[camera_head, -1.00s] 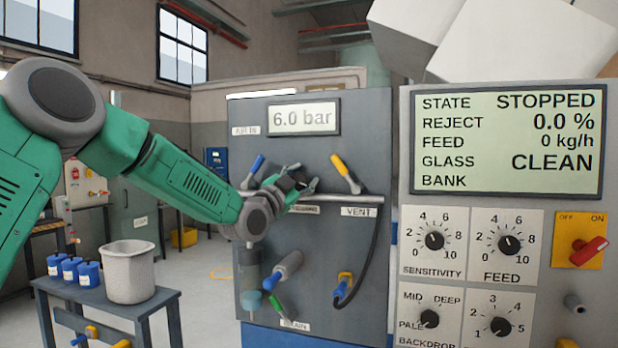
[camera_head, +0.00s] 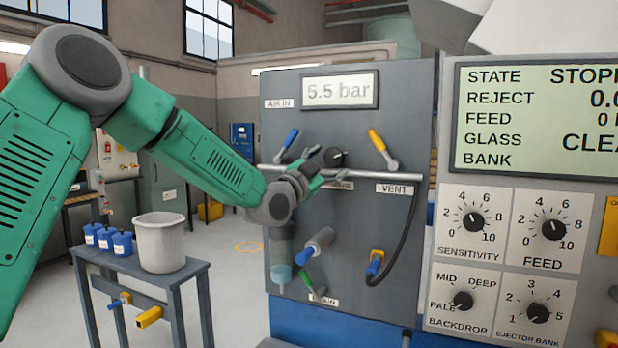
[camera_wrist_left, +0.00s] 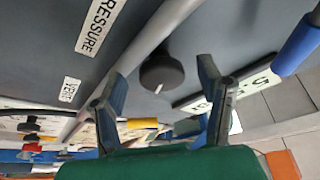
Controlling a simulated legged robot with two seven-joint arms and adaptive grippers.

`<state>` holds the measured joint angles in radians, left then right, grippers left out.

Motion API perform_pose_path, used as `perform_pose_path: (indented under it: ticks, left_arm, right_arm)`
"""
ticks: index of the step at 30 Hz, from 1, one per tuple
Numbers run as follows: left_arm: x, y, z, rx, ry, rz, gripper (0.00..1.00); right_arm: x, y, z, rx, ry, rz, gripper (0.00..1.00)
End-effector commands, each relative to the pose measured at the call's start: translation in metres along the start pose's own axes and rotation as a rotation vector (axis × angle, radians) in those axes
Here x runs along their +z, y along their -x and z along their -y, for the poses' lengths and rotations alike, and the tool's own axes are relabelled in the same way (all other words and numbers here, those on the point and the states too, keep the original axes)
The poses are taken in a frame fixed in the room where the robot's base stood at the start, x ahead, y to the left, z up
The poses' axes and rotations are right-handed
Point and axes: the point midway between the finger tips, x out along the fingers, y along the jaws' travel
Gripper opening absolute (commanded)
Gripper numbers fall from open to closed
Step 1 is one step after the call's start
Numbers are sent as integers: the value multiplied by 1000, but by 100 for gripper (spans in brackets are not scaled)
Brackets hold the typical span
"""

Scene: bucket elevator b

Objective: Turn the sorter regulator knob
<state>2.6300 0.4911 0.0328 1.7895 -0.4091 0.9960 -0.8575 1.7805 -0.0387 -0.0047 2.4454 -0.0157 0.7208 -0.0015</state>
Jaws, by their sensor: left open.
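The regulator knob (camera_head: 334,157) is a round black knob with a white pointer mark, on the grey air panel below the pressure display (camera_head: 340,91), which reads 5.5 bar. My left gripper (camera_head: 322,166) is open just left of and below the knob in the head view. In the left wrist view the knob (camera_wrist_left: 161,74) shows beyond and between the two spread fingers, with visible space on both sides. Its label is partly hidden by my gripper in the head view. My right gripper is not in view.
A horizontal metal rail (camera_head: 375,176) crosses the panel just below the knob. Blue-handled (camera_head: 290,141) and yellow-handled (camera_head: 378,141) valves flank it. A black hose (camera_head: 411,225) hangs at right. The sorter control box (camera_head: 445,150) stands further right, a side table (camera_head: 190,268) at left.

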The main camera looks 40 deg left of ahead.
Motion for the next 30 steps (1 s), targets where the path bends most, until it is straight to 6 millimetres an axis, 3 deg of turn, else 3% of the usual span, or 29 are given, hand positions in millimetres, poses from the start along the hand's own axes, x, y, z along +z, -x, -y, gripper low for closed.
perform_pose_path:
  ticks: [6, 13, 19, 30]
  left_arm:
    - [12, 49, 6, -1, 11, 7, 61]
    - [22, 88, 9, -2, 17, 13, 61]
    - [20, 101, 8, -1, 15, 12, 61]
    - [15, 101, 4, -4, 26, 14, 60]
  right_arm:
    - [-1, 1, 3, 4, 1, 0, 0]
    - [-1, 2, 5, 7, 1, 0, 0]
    - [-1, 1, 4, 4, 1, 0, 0]
    - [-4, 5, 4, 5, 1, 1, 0]
